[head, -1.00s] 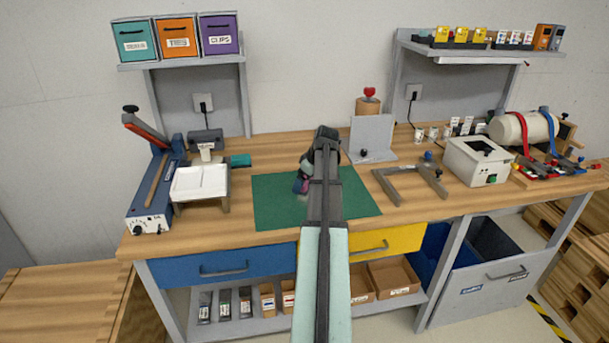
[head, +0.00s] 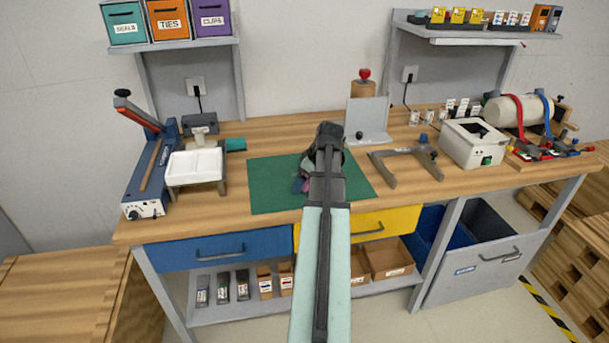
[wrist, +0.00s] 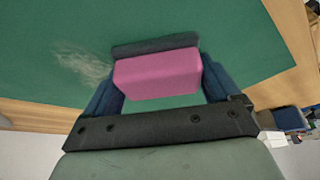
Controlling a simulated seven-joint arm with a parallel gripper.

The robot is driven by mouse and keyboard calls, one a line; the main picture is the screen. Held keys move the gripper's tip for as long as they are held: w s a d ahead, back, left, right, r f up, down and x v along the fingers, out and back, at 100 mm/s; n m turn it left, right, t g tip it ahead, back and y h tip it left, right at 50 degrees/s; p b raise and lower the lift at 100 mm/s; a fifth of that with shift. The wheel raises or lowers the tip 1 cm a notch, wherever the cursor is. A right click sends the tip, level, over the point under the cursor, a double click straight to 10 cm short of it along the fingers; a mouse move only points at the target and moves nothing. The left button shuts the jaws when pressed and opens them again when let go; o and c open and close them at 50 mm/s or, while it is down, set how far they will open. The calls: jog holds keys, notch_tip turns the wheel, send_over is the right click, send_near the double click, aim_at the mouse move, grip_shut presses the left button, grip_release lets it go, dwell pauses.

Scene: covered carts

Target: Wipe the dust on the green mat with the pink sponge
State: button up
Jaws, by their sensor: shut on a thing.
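The pink sponge (wrist: 158,76) is held between the fingers of my gripper (wrist: 155,82) in the wrist view. In the head view, my gripper (head: 302,184) is over the middle of the green mat (head: 268,193), mostly hidden behind my own arm. A small pinkish part of the sponge shows there beside it. The green mat also fills much of the wrist view (wrist: 215,22). A pale, smeared patch of dust (wrist: 82,64) lies on the mat to the left of the sponge. I cannot tell whether the sponge touches the mat.
A white tray on a stand (head: 195,166) and a blue sealer (head: 150,180) stand left of the mat. A grey upright bracket (head: 367,118) is behind it. A grey U-shaped frame (head: 405,163) and a white box (head: 475,143) are to the right.

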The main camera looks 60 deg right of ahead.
jog(key=shift+s+a, duration=0.4)
jog(key=shift+a, duration=0.05)
jog(key=shift+s+d, duration=0.65)
jog(key=shift+d, duration=0.35)
jog(key=shift+w+d, duration=4.05)
jog(key=shift+w, duration=0.1)
jog(key=shift+s+d, duration=0.45)
jog(key=shift+s, duration=0.55)
jog(key=shift+s+a, duration=3.75)
jog(key=shift+a, duration=0.15)
jog(key=shift+s+a, duration=0.1)
jog(key=shift+s, duration=0.15)
jog(key=shift+s+d, duration=0.5)
jog(key=shift+d, duration=0.25)
jog(key=shift+w+d, duration=0.1)
jog(key=shift+d, duration=0.2)
jog(key=shift+w+d, duration=3.75)
jog(key=shift+w, duration=0.05)
jog(key=shift+w+d+r, duration=0.1)
notch_tip(320, 180, up, 8)
